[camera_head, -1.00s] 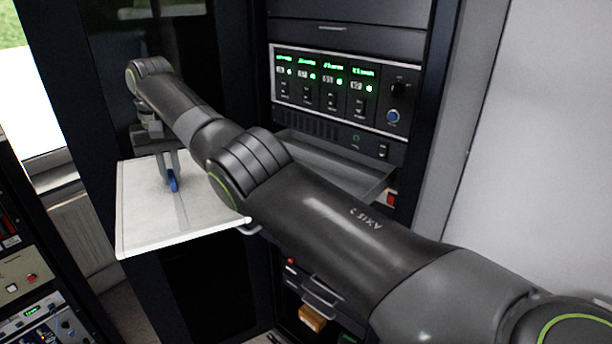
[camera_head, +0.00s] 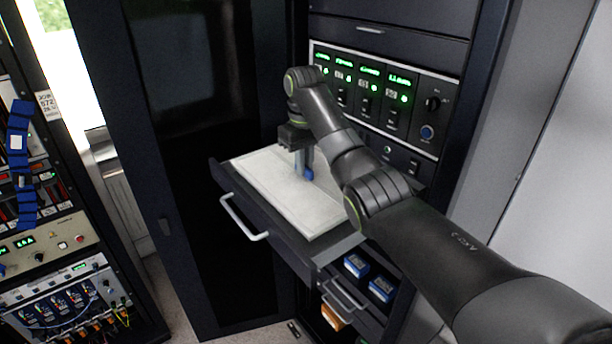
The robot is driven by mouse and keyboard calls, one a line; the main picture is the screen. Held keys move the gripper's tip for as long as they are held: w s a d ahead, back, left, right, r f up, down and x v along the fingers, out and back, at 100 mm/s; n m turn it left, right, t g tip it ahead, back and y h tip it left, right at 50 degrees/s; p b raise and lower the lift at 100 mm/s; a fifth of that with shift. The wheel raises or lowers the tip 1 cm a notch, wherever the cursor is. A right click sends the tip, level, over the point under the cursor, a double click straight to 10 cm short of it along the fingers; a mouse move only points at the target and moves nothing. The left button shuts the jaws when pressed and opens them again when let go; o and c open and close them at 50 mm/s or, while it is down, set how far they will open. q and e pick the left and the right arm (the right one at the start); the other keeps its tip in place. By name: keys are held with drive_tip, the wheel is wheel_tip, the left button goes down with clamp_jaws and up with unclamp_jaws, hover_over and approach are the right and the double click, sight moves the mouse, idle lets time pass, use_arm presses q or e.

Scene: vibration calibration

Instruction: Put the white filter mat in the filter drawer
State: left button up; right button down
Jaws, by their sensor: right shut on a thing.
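The white filter mat (camera_head: 277,187) is a flat pale slab within the outline of the open filter drawer (camera_head: 339,247). It looks level with the drawer's rim; I cannot tell if it rests fully on the bottom. The drawer is dark, pulled out of the rack, with a metal handle (camera_head: 243,219) on its front. My right gripper (camera_head: 306,171) points down at the back part of the mat, with a blue fingertip showing, and is shut on the mat. My right forearm hides the mat's far right part. My left gripper is not in view.
A control panel (camera_head: 379,95) with green displays sits above the drawer. Below is a smaller open drawer (camera_head: 345,296) with blue boxes (camera_head: 381,288). A dark cabinet door (camera_head: 205,190) stands open at the left. An instrument rack (camera_head: 60,300) stands at far left.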

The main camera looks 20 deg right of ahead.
sight(306, 176)
drive_tip(key=shift+d+f, duration=0.1)
drive_tip(key=shift+f, duration=0.35)
drive_tip(key=shift+s+d+f, duration=0.15)
drive_tip(key=shift+s+f, duration=0.05)
drive_tip(key=shift+f, duration=1.2)
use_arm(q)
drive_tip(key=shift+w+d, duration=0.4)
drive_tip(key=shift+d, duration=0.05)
use_arm(e)
drive_tip(key=shift+w, duration=0.15)
drive_tip(key=shift+f, duration=0.2)
drive_tip(key=c, duration=1.5)
unclamp_jaws()
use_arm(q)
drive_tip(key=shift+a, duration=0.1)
use_arm(e)
drive_tip(key=shift+r, duration=0.15)
